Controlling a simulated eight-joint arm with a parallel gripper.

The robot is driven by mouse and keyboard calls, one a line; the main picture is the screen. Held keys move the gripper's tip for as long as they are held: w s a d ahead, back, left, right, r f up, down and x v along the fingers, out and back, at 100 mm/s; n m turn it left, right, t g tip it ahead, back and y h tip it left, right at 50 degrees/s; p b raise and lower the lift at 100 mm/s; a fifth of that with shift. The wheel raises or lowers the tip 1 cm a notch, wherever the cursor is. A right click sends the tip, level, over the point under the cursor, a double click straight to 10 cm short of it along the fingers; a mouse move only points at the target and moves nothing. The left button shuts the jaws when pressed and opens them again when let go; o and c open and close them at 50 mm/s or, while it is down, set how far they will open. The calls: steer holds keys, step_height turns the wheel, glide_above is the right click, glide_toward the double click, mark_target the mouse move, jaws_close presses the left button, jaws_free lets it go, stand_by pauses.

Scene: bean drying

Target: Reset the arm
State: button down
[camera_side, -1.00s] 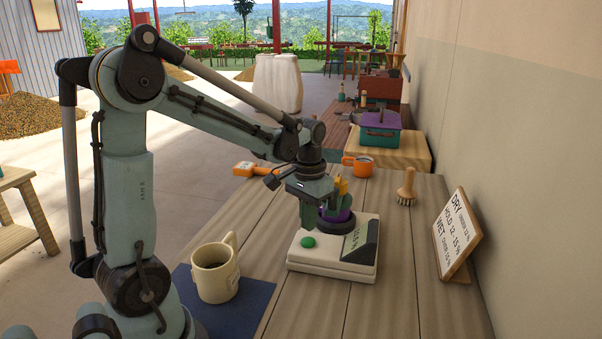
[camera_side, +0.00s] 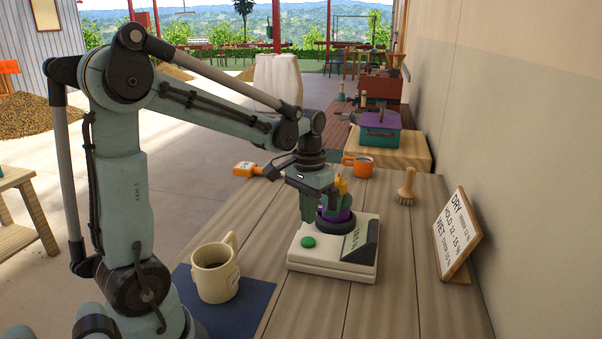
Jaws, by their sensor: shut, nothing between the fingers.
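My gripper (camera_side: 322,208) hangs over the back part of the white device with a green button (camera_side: 305,262) on the wooden table. Its jaws are shut and hold nothing. A dark round cup with purple (camera_side: 337,222) stands on the device, right by the fingers. Something yellow-orange (camera_side: 342,184) shows just behind the gripper, partly hidden. From this side I cannot tell whether the fingers touch the cup.
A cream mug (camera_side: 213,275) stands on a blue mat (camera_side: 250,310) at the front left. An orange mug (camera_side: 357,166), an orange tool (camera_side: 247,169) and a brush (camera_side: 406,190) are at the back. A sign (camera_side: 457,235) leans at the right. The front right table is clear.

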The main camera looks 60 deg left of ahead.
steer(key=s+d+r+m+t, duration=0.1)
steer(key=s+d+t, duration=0.1)
steer(key=d, duration=0.3)
steer(key=s+d+r+m+t, duration=0.2)
steer(key=s+d+t, duration=0.1)
steer(key=d+t, duration=0.2)
steer(key=shift+s+d, duration=0.25)
steer(key=shift+d, duration=0.5)
